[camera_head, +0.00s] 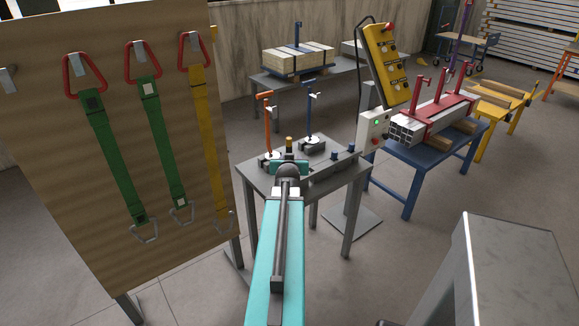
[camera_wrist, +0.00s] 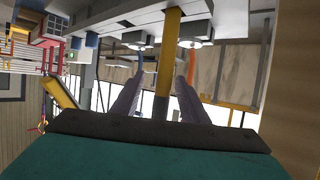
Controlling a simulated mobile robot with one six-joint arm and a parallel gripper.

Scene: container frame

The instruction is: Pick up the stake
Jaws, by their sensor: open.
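A stake with a gold-yellow top (camera_head: 289,145) stands upright at the near edge of a grey table (camera_head: 258,178), just past my gripper (camera_head: 289,165). My teal gripper body hides its lower part in the head view. The wrist view is upside down. There the yellow stake (camera_wrist: 173,45) runs down the middle, between the two grey fingers of my gripper (camera_wrist: 161,80). The fingers are open, with a visible gap on each side of the stake. I cannot tell how deep it sits between them.
An orange rod (camera_head: 267,125) and a blue rod (camera_head: 309,115) stand on the table behind the stake. Short blue-topped posts (camera_head: 335,155) are to its right. A strap board (camera_head: 50,150) stands left, a yellow control box (camera_head: 385,65) behind right.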

